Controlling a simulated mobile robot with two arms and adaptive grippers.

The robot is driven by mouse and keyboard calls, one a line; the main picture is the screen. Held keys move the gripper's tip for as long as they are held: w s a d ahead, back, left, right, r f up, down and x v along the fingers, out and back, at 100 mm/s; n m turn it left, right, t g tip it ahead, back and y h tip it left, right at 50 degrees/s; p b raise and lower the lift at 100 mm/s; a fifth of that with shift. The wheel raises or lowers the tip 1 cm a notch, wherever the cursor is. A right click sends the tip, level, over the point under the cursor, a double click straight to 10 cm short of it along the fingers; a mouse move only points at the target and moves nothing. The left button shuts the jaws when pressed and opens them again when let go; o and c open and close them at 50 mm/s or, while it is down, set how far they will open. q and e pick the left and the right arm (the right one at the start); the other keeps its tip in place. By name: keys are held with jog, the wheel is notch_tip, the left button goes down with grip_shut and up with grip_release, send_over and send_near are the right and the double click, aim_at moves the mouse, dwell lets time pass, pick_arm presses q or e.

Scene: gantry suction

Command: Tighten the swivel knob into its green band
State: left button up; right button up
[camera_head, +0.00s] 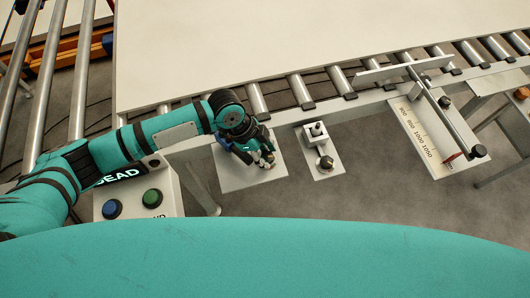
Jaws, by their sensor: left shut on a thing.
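My left gripper (264,158) is low over a pale square plate (240,182) fixed along the front of the conveyor frame. Its fingers are shut on a small part at this plate, which I take to be the swivel knob. The fingers hide most of that part, so its shape and angle cannot be made out. I cannot see a green band from here. My right gripper is not in view.
A second plate (332,174) to the right bears a small block and a dark round knob (326,163). Further right is a scale plate (418,138). A button box (116,193) stands left under my arm. A large pale panel (210,45) covers the rollers.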

pick_arm(q)
jog(key=shift+w+r+m, duration=0.1)
jog(key=shift+m, duration=0.2)
jog(key=o, duration=1.2)
jog(key=shift+c, duration=0.2)
jog(key=v, duration=1.2)
jog(key=shift+w, duration=0.1)
